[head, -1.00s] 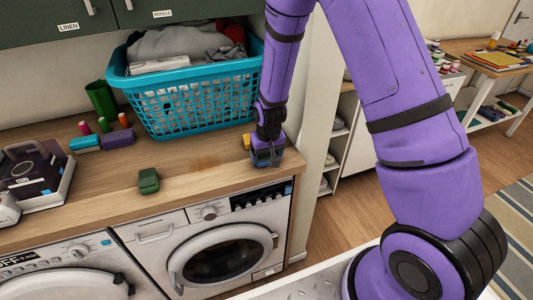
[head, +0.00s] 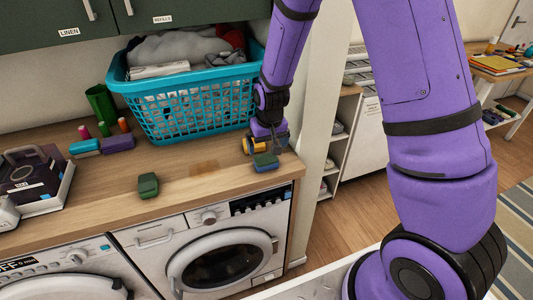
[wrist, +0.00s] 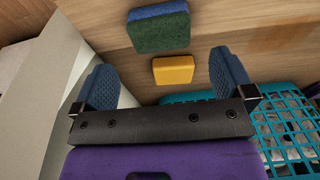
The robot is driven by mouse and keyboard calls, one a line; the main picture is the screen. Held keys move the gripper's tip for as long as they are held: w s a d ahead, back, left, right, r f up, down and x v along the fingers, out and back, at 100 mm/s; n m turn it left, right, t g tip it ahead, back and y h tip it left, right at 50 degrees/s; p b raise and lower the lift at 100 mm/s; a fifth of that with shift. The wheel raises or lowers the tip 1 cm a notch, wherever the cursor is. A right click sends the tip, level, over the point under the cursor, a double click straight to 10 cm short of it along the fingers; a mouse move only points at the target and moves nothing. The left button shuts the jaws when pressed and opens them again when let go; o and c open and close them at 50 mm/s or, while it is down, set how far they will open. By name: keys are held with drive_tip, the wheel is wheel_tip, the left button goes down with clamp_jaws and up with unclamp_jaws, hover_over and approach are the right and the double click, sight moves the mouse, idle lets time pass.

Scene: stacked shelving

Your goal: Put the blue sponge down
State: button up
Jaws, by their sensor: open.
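The blue sponge (head: 265,163), with a dark green layer, lies on the wooden worktop near its right front corner. It also shows at the top of the wrist view (wrist: 160,30). My gripper (wrist: 163,62) is open, its two blue fingers wide apart with nothing held. In the head view my gripper (head: 268,143) is just behind the sponge, towards the wall. In the wrist view the sponge is clear of both fingertips.
A yellow sponge (wrist: 173,70) lies close by, between my fingers and the blue sponge in the wrist view. A turquoise laundry basket (head: 190,105) stands behind. A green sponge (head: 148,185) is left. The worktop (head: 205,185) between is clear.

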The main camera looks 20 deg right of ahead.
drive_tip(key=shift+r, duration=2.9)
wheel_tip(320, 180, up, 10)
drive_tip(key=t, duration=0.1)
hover_over(269, 162)
drive_tip(key=s+d, duration=0.2)
drive_tip(key=s, duration=0.2)
drive_tip(key=s+d+r+t, duration=0.1)
drive_tip(key=s+d+r, duration=0.1)
drive_tip(key=s+r, duration=0.5)
drive_tip(key=s+d+r+t, duration=0.1)
drive_tip(key=s+r, duration=0.7)
drive_tip(key=s, duration=0.8)
drive_tip(key=shift+s+d+r, duration=0.2)
drive_tip(key=shift+d, duration=0.6)
drive_tip(key=shift+w, duration=0.1)
